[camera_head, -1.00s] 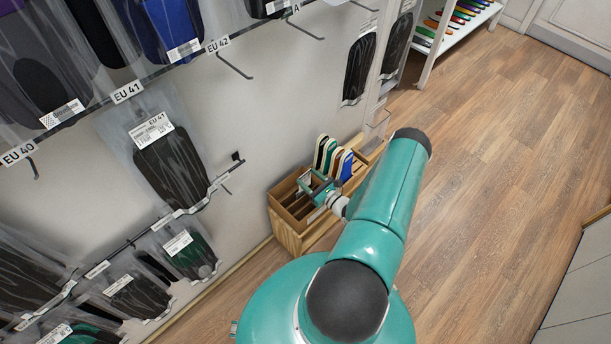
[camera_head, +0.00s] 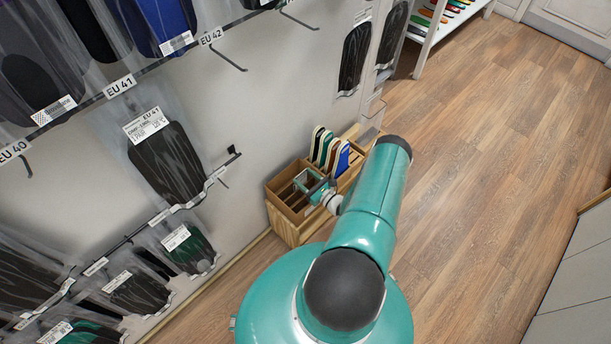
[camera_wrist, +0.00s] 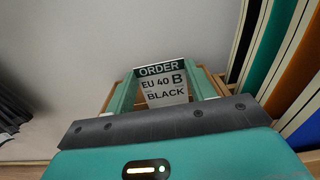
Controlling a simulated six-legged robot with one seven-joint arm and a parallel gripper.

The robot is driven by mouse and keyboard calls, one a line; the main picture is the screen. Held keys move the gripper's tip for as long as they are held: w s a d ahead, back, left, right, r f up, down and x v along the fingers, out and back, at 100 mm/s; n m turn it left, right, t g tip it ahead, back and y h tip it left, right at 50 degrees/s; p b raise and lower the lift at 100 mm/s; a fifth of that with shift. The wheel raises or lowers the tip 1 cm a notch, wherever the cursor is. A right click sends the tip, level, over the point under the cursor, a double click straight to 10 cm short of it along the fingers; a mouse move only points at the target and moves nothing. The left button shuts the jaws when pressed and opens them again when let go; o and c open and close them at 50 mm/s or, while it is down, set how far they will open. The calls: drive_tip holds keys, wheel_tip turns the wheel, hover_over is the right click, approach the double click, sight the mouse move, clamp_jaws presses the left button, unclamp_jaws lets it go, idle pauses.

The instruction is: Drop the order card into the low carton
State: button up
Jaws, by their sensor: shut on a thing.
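The order card (camera_wrist: 163,84) is a small white card with a dark green "ORDER" band, reading "EU 40 B BLACK". In the wrist view my gripper (camera_wrist: 164,90) is shut on it, with a teal finger at each side and the print facing the camera. In the head view my gripper (camera_head: 311,184) is small and hangs over the wooden box (camera_head: 283,226), among its slots. I cannot tell how far the card's lower edge is from the box.
Several coloured insoles (camera_head: 328,150) stand upright in the box's back part, close to my gripper's right in the wrist view. Wall hooks with bagged insoles (camera_head: 168,165) fill the left. A low shelf (camera_head: 436,40) stands at the back. The wooden floor (camera_head: 490,180) at right is clear.

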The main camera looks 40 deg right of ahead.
drive_tip(key=o, duration=1)
drive_tip(key=s, duration=1.3)
drive_tip(key=shift+s+d, duration=0.2)
drive_tip(key=shift+s, duration=0.2)
